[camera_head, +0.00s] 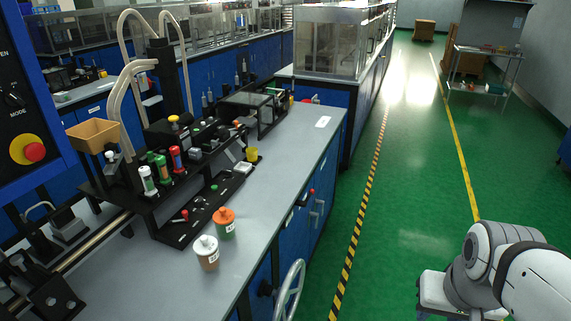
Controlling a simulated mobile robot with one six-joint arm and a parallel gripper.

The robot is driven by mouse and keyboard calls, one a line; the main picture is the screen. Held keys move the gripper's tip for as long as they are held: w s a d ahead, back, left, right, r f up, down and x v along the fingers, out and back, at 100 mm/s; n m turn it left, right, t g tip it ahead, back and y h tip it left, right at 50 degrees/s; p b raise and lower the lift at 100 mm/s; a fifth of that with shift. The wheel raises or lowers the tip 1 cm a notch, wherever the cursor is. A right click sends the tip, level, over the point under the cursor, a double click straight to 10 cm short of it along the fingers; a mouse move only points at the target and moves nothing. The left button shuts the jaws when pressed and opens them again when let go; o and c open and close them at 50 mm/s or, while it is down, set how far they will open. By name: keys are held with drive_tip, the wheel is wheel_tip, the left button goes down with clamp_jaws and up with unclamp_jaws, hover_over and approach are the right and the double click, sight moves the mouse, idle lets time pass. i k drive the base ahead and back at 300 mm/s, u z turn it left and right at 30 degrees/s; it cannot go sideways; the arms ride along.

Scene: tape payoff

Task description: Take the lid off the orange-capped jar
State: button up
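The orange-capped jar (226,232) stands upright on the grey bench top, close to the bench's right edge. Its body is green with a small white label, and its orange lid (223,215) with a knob on top sits on it. A second jar (208,261), brownish with a white lid, stands in front of it and slightly left, very close to it. My arm shows at the lower right over the floor, well away from both jars. My gripper's fingers are not in view.
A black machine (165,205) with small bottles on its shelf stands left of the jars. A small yellow cup (252,154) is behind them. The bench top (285,150) is clear to the right and back. A handwheel (290,291) sticks out from the bench front. The green floor aisle is open.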

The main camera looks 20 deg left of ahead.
sight(223, 216)
drive_tip(key=u, duration=0.05)
drive_tip(key=i, duration=1.55)
drive_tip(key=u, duration=2.5)
drive_tip(key=i, duration=0.2)
drive_tip(key=z, duration=0.3)
